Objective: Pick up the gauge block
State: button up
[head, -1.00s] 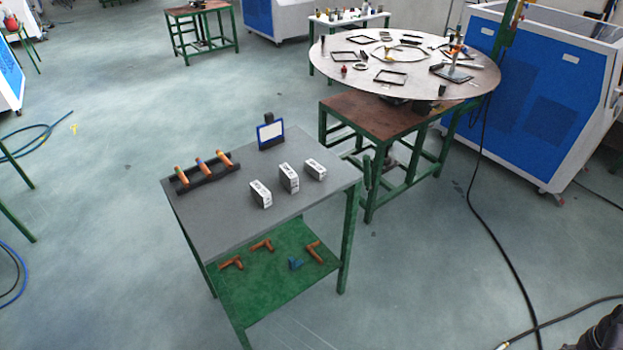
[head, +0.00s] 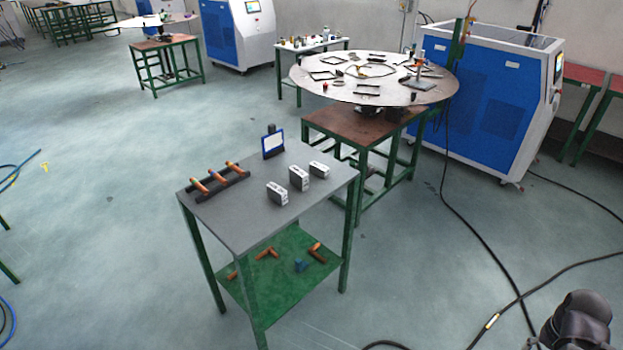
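Three small boxy blocks with dark sides and pale, marked faces stand on a grey-topped table (head: 235,225): a left one (head: 277,194), a middle one (head: 299,178) and a right one (head: 319,169). Their markings are too small to read, so I cannot tell which, if any, is the gauge block. A black, rounded part at the bottom right corner appears to be my gripper (head: 580,322). It is far from the table, and its fingers cannot be made out. Nothing is visibly held in it.
A dark rack (head: 219,186) with orange-handled items and a blue-framed stand (head: 272,142) share the tabletop. Orange fittings and a small blue piece lie on the green lower shelf (head: 283,291). A large round table (head: 345,92) stands behind. Cables (head: 475,230) cross the floor at right.

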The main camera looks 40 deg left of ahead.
aim_at(317, 169)
jog(key=z, duration=0.1)
jog(key=k, duration=0.5)
jog(key=u, duration=2.1)
jog(key=i, duration=0.95)
jog(key=u, duration=0.15)
